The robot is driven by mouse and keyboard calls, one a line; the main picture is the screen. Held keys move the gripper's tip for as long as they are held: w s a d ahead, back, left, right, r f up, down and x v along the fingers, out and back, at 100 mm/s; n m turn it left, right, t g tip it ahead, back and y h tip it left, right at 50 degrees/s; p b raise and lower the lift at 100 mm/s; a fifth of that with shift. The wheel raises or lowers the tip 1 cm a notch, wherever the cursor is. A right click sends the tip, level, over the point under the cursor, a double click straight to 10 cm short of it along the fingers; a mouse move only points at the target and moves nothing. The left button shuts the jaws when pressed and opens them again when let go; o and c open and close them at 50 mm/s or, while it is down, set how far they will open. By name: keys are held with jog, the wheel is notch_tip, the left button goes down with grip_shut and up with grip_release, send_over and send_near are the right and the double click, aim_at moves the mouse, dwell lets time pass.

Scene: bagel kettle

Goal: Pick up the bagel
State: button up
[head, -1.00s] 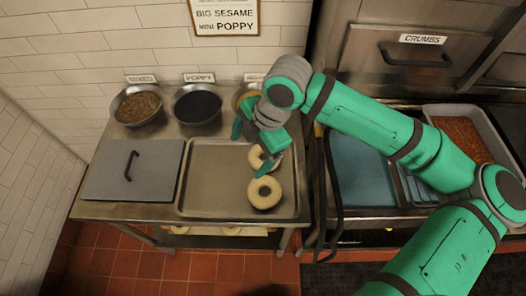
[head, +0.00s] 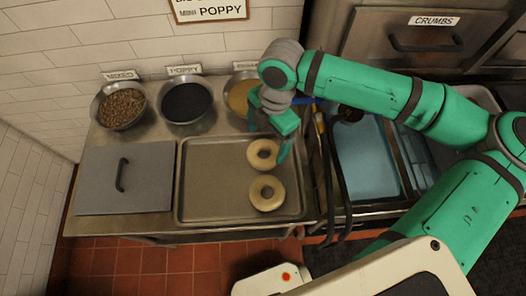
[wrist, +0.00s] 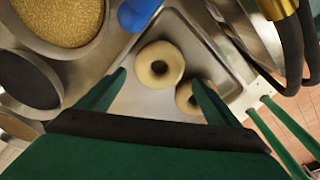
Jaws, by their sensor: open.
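Two pale ring bagels lie on a metal tray (head: 215,200). The back bagel (head: 263,154) and the front bagel (head: 267,193) are near its right side. My green gripper (head: 269,136) is open and empty above the tray's back right, with one finger close to the back bagel in the picture. In the wrist view, one bagel (wrist: 159,64) shows between and beyond the spread fingers (wrist: 161,80). The other bagel (wrist: 186,99) is partly hidden behind the right finger. I cannot tell the exact height above them.
Bowls of mixed seeds (head: 121,108), poppy (head: 186,102) and a golden topping (head: 240,97) stand behind the tray. A grey lid (head: 125,180) with a black handle lies at left. Dark hoses (head: 330,190) and a blue basin (head: 362,160) are at right.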

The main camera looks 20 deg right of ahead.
aim_at(265, 150)
jog(key=shift+a+f, duration=0.15)
jog(key=shift+f, duration=1.35)
jog(key=shift+a+f, duration=0.15)
jog(key=shift+f, duration=1.35)
jog(key=c, duration=0.8)
